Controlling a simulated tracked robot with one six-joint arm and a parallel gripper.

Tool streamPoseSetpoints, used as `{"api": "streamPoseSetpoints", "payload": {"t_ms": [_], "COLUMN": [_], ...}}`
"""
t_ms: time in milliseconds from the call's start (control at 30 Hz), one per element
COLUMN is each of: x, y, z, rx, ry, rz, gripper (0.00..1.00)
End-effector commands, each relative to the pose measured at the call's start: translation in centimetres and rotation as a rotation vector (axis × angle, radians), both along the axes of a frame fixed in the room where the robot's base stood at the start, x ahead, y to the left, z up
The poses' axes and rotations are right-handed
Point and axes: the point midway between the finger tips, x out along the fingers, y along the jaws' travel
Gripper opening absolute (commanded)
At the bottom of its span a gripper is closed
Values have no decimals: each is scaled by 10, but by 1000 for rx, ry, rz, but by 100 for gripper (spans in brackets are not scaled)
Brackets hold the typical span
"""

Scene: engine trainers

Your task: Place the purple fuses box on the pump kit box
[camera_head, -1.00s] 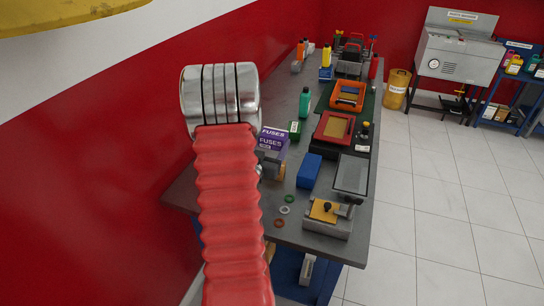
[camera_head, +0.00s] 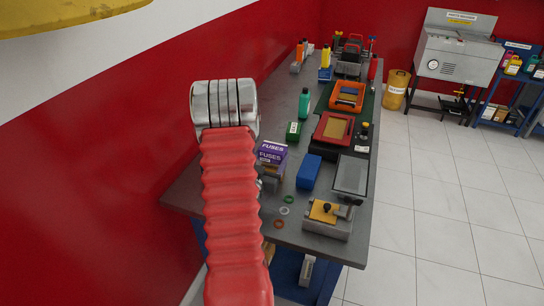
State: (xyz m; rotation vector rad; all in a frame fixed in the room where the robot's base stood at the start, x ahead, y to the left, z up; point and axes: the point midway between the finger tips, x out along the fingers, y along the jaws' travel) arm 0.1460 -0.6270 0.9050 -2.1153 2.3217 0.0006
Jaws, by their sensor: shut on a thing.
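The purple fuses box (camera_head: 271,152), with a white lower part to its label, is just right of my red-sleeved arm. My gripper (camera_head: 270,171) is directly below it in the picture, shut on it; the arm hides part of the gripper, and the fingertips are not clear. The box looks upright and shows above the bench's left side. I cannot read any label as pump kit. A small green box (camera_head: 293,131) with a white label stands just beyond the fuses box, apart from it in the picture. A plain blue box (camera_head: 309,172) lies to the right.
The grey bench (camera_head: 250,215) also holds a red case (camera_head: 333,129), an orange case (camera_head: 347,96), a green bottle (camera_head: 304,104), a grey tray (camera_head: 351,175) and a yellow-topped block (camera_head: 327,217). Small rings lie near the front. The red wall is close on the left.

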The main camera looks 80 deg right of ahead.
Motion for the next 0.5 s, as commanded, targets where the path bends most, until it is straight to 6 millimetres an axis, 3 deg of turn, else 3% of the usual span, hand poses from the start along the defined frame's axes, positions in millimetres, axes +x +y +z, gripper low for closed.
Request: {"api": "streamPoseSetpoints", "payload": {"t_ms": [500], "x": [1], "y": [0], "z": [-6], "rx": [-1], "ry": [0], "rz": [1], "gripper": [38]}}
